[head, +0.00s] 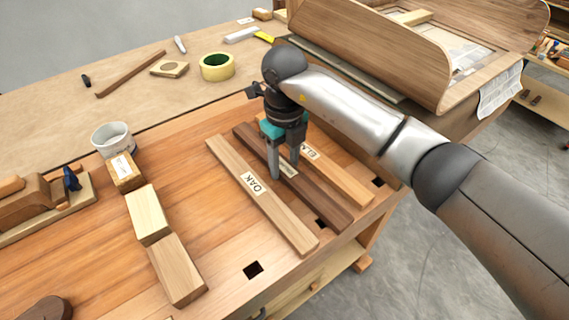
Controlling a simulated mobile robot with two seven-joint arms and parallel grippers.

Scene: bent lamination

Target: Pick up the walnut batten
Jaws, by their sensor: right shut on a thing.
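The walnut batten (318,203) is the dark brown strip lying in the middle of three parallel battens on the bench. I cannot tell whether the batten is clear of the bench top. My left gripper is not in view.
A lighter batten labelled OAK (284,219) lies close on the left. Another light batten (346,180), its label partly covered, lies close on the right. Wood blocks (148,214) stand further left. Square holes (253,270) open near the bench's front edge.

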